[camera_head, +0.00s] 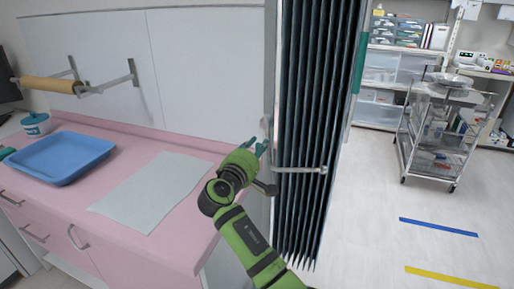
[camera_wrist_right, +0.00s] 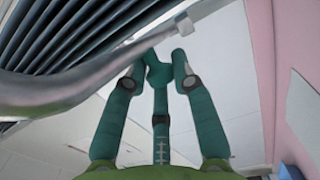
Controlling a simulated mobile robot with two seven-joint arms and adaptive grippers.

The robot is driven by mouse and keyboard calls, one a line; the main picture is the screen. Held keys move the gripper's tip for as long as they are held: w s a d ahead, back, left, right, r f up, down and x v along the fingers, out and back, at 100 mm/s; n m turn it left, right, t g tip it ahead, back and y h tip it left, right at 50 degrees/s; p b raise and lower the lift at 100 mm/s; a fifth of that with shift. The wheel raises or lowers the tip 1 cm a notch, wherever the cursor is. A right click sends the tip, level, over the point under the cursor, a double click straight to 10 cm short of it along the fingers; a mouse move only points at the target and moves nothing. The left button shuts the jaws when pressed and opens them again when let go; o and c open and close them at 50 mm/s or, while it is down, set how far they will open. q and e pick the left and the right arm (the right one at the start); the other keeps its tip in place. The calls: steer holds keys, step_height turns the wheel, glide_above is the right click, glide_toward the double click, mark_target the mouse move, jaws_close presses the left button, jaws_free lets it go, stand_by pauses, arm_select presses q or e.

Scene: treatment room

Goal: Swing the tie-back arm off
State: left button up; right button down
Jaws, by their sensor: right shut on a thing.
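The tie-back arm (camera_head: 300,169) is a thin metal bar in the head view. It lies across the front of the dark pleated curtain (camera_head: 308,110), with a small knob at its right end. In the right wrist view the tie-back arm (camera_wrist_right: 70,92) is a thick grey bar crossing the upper left, with a pale end piece. My right gripper (camera_head: 262,147) is at the left edge of the curtain, by the bar's wall end. Its teal fingers also show in the wrist view (camera_wrist_right: 158,68), closed in at the bar. The exact contact is partly hidden.
A pink counter with a blue tray (camera_head: 62,157) and a pale sheet (camera_head: 155,190) is left of my arm. A paper-roll holder (camera_head: 105,84) sticks out above it. A steel trolley (camera_head: 440,130) stands at the right.

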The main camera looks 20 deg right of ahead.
steer(key=shift+w+a+f, duration=0.1)
steer(key=c, duration=1.1)
jaws_free()
steer(key=shift+o, duration=0.2)
steer(key=shift+w+f, duration=0.15)
steer(key=shift+w, duration=0.1)
steer(key=shift+s, duration=0.15)
steer(key=v, duration=0.7)
steer(key=shift+s, duration=0.1)
